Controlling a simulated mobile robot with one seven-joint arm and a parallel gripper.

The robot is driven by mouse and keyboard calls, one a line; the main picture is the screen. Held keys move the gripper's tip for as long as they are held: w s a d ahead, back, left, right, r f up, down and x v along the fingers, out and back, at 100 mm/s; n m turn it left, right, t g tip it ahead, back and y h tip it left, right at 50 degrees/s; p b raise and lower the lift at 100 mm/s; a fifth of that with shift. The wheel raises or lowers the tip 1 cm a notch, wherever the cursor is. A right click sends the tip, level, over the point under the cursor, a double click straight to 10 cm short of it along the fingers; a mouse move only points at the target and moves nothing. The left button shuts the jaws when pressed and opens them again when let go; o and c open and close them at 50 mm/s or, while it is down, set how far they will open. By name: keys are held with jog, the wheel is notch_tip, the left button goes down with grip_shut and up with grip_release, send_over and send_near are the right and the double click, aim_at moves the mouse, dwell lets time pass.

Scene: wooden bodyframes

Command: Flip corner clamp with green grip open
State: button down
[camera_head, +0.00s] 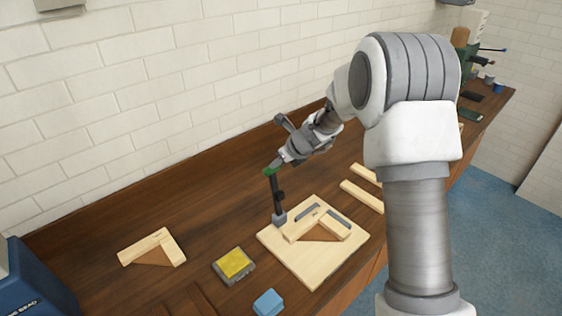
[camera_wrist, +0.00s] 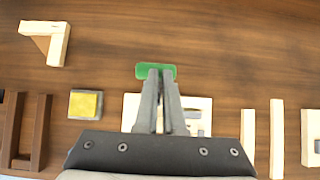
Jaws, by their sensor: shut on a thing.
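The corner clamp (camera_head: 276,200) stands at the back left corner of the light wooden board (camera_head: 312,276). Its dark lever points up, with the green grip (camera_head: 270,171) at the top. My gripper (camera_head: 279,164) is at the top of the lever, shut on the green grip. In the wrist view the green grip (camera_wrist: 155,71) lies across the fingertips of my gripper (camera_wrist: 160,74). A wooden corner frame with a brown triangular piece (camera_head: 322,232) lies on the board next to grey metal strips. The clamp's lower part is hidden in the wrist view.
Another wooden corner piece (camera_head: 152,248) lies on the table at left. A yellow-topped block (camera_head: 234,264) and a blue block (camera_head: 268,302) lie near the front. Loose wooden strips (camera_head: 362,196) lie right of the board. A tiled wall rises behind; the back left tabletop is clear.

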jog(key=shift+a+r, duration=0.1)
jog(key=shift+a, duration=0.65)
jog(key=d+v, duration=0.1)
jog(key=v, duration=1.7)
jog(key=shift+f+b, duration=0.3)
jog(key=shift+b, duration=0.1)
jog(key=shift+d, duration=0.1)
jog(key=s+d+f+n+h+b, duration=0.1)
jog(key=s+d+n+h+b, duration=0.1)
jog(key=s+n, duration=1.2)
jog(key=s+d+f+n+h+b, duration=0.1)
jog(key=s+d+n+h+b, duration=0.2)
jog(key=s+n, duration=1)
jog(key=shift+s+d+f+n+b, duration=0.5)
jog(key=shift+d+b, duration=0.3)
jog(key=shift+d, duration=0.4)
